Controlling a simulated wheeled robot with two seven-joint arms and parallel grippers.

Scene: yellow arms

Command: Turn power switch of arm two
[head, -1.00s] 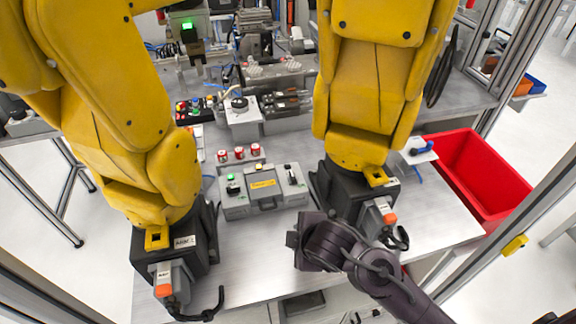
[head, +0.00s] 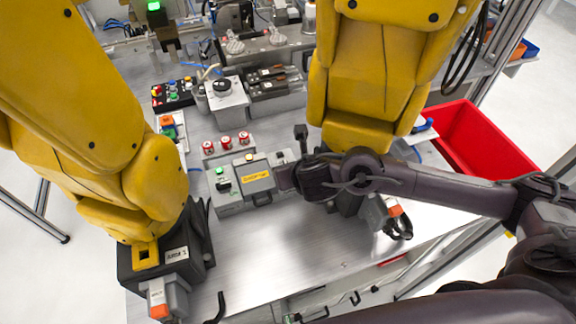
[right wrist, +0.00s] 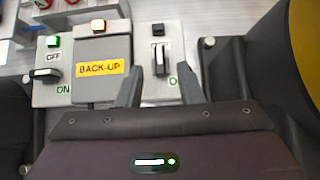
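The grey switch box (head: 232,205) sits on the table between two yellow arms (head: 85,90) (head: 365,75). In the right wrist view its left switch (right wrist: 42,77) has a lit green lamp (right wrist: 53,41) and OFF and ON marks. Its right switch (right wrist: 159,58) is a narrow upright lever under a dark lamp (right wrist: 158,29). My right gripper (right wrist: 159,76) is open, its fingertips on either side of this right switch and apart from it. In the head view my right gripper (head: 287,178) is at the box's right end and hides part of it. My left gripper is not in view.
A yellow BACK-UP label (right wrist: 100,68) marks the box's middle. Red buttons (head: 226,142) stand behind the box. The right yellow arm's dark base is close beside my right gripper. A red bin (head: 475,150) stands at the right.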

